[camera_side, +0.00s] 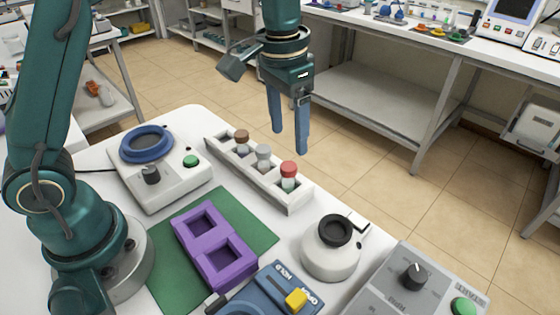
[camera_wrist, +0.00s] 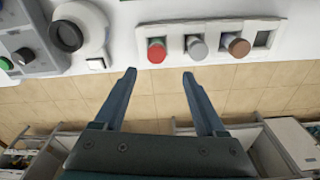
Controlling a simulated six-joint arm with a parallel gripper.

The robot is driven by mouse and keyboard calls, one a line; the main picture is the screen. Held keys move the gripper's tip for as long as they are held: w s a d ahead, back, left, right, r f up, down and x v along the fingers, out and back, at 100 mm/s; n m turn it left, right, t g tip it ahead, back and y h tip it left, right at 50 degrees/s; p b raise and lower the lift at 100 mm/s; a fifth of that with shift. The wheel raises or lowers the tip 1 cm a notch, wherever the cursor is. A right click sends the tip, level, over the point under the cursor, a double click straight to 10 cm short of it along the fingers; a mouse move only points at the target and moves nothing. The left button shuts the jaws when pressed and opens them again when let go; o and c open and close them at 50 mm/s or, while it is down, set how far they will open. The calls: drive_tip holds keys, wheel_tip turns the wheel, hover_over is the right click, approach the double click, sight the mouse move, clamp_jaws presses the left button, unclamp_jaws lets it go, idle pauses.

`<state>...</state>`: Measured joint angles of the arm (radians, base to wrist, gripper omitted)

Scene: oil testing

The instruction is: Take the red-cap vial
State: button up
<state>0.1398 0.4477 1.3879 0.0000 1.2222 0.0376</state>
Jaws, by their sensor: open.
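The red-cap vial (camera_side: 288,175) stands upright in the right-hand part of a pale rack (camera_side: 291,206). In the wrist view the red-cap vial (camera_wrist: 157,50) is the leftmost of the three vials in the rack (camera_wrist: 205,27). My gripper (camera_side: 290,145) is open and empty, above the level of the rack and pointing down in the side view. In the wrist view my gripper (camera_wrist: 159,72) has its two blue fingers spread apart, with the red cap beyond the left fingertip. The fingers touch no vial.
A grey-cap vial (camera_side: 263,155) and a brown-cap vial (camera_side: 242,142) share the rack. A purple two-well block (camera_side: 207,236) lies on a green mat (camera_side: 258,226). A round-topped device (camera_side: 331,255) stands right of the rack. A blue-ringed machine (camera_side: 165,180) stands at left.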

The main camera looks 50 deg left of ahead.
sight(289, 166)
drive_tip(key=f, duration=0.2)
drive_tip(key=f+g, duration=0.1)
drive_tip(key=shift+s+d+f, duration=0.1)
drive_tip(key=shift+d+f, duration=0.2)
drive_tip(key=shift+f, duration=2.35)
clamp_jaws()
